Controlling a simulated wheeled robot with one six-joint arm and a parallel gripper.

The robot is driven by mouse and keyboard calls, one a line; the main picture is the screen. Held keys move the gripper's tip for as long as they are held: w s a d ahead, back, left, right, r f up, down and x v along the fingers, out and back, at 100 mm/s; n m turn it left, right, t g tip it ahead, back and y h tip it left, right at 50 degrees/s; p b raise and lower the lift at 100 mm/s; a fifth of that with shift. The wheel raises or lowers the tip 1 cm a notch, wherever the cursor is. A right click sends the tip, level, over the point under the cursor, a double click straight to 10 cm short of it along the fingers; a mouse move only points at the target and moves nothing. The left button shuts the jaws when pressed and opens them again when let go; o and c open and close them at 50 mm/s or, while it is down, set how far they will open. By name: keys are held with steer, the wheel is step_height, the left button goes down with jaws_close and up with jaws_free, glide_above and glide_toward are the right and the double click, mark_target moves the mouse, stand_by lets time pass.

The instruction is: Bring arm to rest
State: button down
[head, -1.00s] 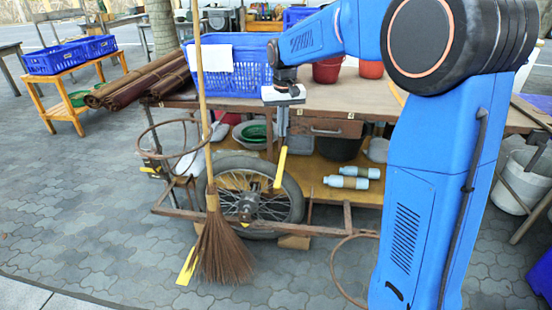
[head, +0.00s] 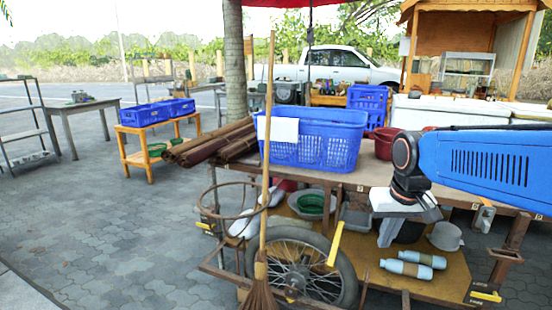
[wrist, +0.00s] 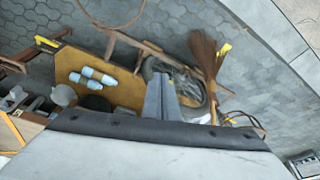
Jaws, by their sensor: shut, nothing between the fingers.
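My blue arm reaches in from the right edge in the head view. My gripper (head: 389,232) hangs pointing down in front of the wooden cart (head: 362,178), at the right half of the picture. In the wrist view my gripper's two grey fingers (wrist: 168,98) lie side by side, closed together with nothing between them. Part of the spoked wheel (wrist: 190,88) is hidden behind them. The gripper appears clear of the cart, though its exact distance from the lower shelf (head: 440,282) is hard to tell.
A broom (head: 263,200) stands upright against the cart's front left. Two pale blue bottles (head: 408,267) lie on the lower shelf. A blue basket (head: 318,150) and red bucket (head: 383,143) stand on top. Paved ground (head: 100,220) is open at left.

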steer(key=s+d+f+t, duration=0.1)
steer(key=s+f, duration=0.2)
steer(key=s, duration=0.5)
steer(key=s+d+f, duration=0.1)
steer(key=s+f, duration=0.2)
steer(key=s, duration=0.6)
steer(key=shift+s+f+t, duration=0.3)
steer(key=shift+f+t, duration=0.05)
steer(key=shift+t, duration=0.05)
